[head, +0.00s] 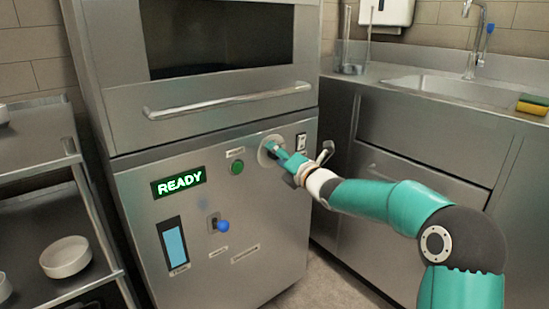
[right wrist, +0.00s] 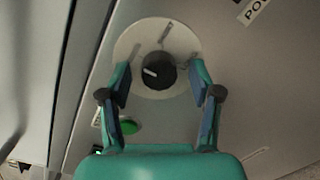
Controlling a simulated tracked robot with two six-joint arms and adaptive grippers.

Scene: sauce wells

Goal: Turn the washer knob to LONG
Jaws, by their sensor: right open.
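The washer knob (right wrist: 157,70) is a black round knob with a white pointer line, on a pale round dial plate (right wrist: 140,40) in the right wrist view. In the head view the dial plate (head: 264,151) shows on the washer's front panel, and my gripper hides the knob. My right gripper (right wrist: 160,82) is open, with one finger on each side of the knob and gaps between fingers and knob. It also shows at the dial in the head view (head: 275,150). The dial's labels cannot be read. My left gripper is not in view.
The washer panel holds a READY display (head: 179,182), a green button (head: 237,167), a power switch (head: 301,141) and a blue-knobbed lever (head: 222,226). A door handle (head: 228,100) runs above. A sink counter (head: 440,92) stands right, a shelf rack with a white bowl (head: 66,257) left.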

